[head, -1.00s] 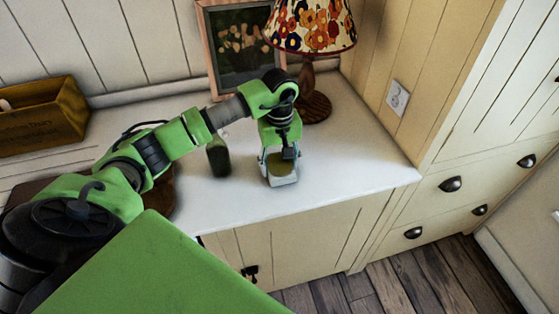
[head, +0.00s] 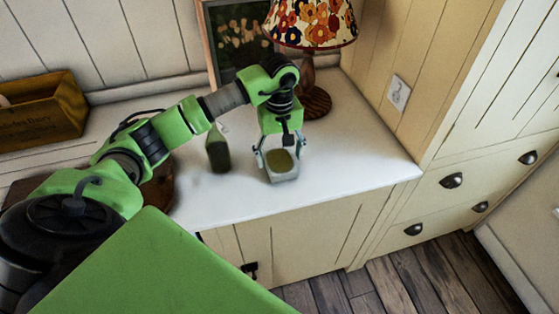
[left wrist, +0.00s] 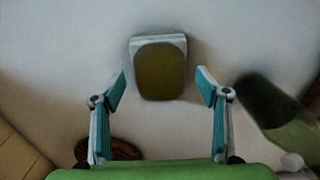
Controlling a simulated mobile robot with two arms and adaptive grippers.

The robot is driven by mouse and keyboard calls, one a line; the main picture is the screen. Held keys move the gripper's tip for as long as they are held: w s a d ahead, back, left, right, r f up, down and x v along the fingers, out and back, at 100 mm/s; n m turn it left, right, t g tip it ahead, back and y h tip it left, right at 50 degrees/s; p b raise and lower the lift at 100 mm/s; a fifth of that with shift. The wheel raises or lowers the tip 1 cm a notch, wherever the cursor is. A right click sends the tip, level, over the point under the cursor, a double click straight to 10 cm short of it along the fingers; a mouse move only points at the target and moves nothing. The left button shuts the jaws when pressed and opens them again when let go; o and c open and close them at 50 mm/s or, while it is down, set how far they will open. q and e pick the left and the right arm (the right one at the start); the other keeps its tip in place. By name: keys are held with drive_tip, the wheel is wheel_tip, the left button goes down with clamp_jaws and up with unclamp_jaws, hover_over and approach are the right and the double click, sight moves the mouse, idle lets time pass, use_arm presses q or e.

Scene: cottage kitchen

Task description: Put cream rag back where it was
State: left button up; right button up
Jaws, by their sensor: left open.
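A small pale cream, squarish thing with an olive oval top (head: 291,174) lies on the white counter. It also shows in the left wrist view (left wrist: 160,72), straight between and just beyond the fingertips. I cannot tell if it is the cream rag or something else; no other rag is in view. My left gripper (head: 280,150) is open, pointing down over this thing, with one finger on each side. In the left wrist view the gripper's fingers (left wrist: 161,90) are spread wide and apart from it. My right gripper is not in view.
A dark green bottle (head: 218,151) stands close to the left of the gripper. A lamp with a flowered shade (head: 312,24) and a framed picture (head: 235,40) stand behind. A wooden box (head: 40,112) is at the far left. The counter (head: 365,165) is clear to the right.

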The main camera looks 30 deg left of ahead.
sight(280, 160)
use_arm(q)
wheel_tip(280, 160, up, 10)
drive_tip(key=b, duration=0.2)
drive_tip(key=shift+f, duration=0.15)
idle(0.4)
